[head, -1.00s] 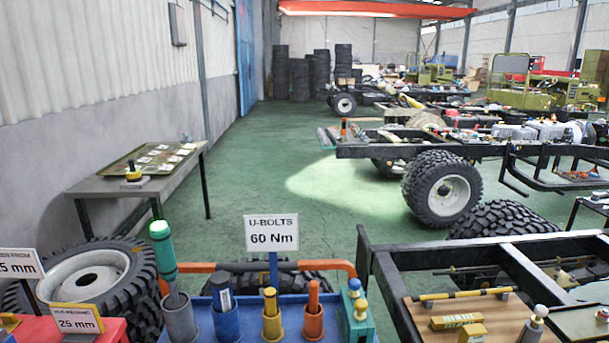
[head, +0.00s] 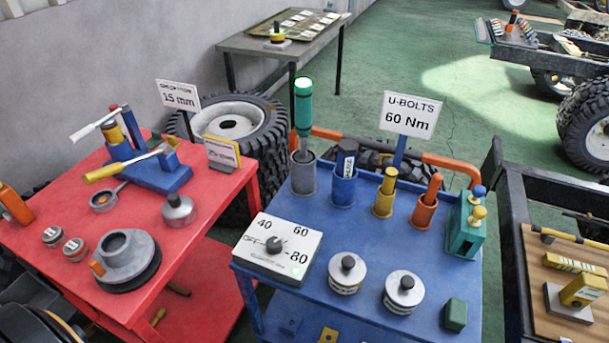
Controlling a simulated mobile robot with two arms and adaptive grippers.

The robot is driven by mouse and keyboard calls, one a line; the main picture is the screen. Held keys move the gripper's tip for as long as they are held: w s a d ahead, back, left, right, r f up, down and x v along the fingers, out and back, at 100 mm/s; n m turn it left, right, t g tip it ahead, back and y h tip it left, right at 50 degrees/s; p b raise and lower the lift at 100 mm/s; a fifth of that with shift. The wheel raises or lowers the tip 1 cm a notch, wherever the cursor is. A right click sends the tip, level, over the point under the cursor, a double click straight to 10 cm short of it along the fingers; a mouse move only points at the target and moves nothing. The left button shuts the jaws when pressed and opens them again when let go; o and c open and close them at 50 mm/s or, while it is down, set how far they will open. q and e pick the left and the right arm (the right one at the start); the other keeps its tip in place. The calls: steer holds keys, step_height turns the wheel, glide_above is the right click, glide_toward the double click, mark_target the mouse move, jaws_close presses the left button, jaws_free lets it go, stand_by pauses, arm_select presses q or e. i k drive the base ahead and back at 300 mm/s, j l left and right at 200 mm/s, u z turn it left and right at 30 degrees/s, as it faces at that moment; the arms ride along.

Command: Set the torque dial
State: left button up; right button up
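The torque dial (head: 274,245) is a dark knob on a white box (head: 262,272) at the near left of the blue cart's top (head: 330,225). The box is marked OFF, 40, 60 and 80. Which mark the knob points at is too small to tell. A small green spot shows near the box's right corner. A sign (head: 410,115) behind the cart reads U-BOLTS 60 Nm. Neither of my grippers is in view.
Several upright tools in coloured holders, including a green-handled one (head: 303,105), line the cart's back. Two round knobbed weights (head: 347,273) (head: 404,292) and a green block (head: 455,315) stand right of the box. A red cart (head: 200,215) is at left, a chassis frame (head: 515,250) at right.

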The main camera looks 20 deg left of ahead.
mark_target(274, 246)
steer(key=u, duration=0.9)
